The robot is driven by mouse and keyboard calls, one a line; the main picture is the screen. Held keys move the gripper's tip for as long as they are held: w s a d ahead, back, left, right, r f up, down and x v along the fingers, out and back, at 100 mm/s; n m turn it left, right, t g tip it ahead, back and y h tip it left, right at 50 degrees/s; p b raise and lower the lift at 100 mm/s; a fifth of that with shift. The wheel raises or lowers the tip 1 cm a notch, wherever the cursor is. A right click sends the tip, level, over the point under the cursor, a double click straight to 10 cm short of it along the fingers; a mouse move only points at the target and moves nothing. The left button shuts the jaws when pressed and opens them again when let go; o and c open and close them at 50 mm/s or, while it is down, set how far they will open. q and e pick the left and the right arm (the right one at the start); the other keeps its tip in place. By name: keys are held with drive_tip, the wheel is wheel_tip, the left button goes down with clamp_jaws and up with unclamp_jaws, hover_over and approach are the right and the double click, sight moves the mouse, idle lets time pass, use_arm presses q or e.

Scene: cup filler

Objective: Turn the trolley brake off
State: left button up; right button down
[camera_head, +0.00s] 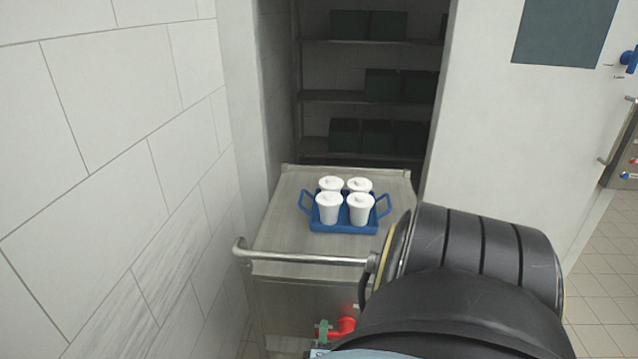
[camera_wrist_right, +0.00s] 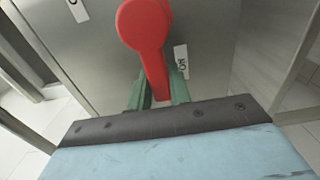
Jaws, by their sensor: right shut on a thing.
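The metal trolley (camera_head: 290,220) stands in a doorway, with a push bar (camera_head: 305,258) along its near side. The red brake lever (camera_wrist_right: 147,30) is on the trolley's near face, and it also shows in the head view (camera_head: 346,326). My right gripper (camera_wrist_right: 158,92) has its green fingers on both sides of the lever's narrow part and is shut on it. One label beside the lever looks like "ON"; another at the upper left is cut off. My right arm hides part of the trolley's right side in the head view. My left gripper is not in view.
A blue tray (camera_head: 343,228) with several white lidded cups stands on the trolley top. A tiled wall (camera_head: 110,180) is close on the left. Shelves with dark crates (camera_head: 400,84) are behind. A white door (camera_head: 480,120) is on the right, with open tiled floor beyond it.

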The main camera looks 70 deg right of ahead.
drive_tip(key=c, duration=1.3)
unclamp_jaws()
drive_tip(key=v, duration=1.3)
drive_tip(key=shift+s+a, duration=0.15)
drive_tip(key=shift+a, duration=0.1)
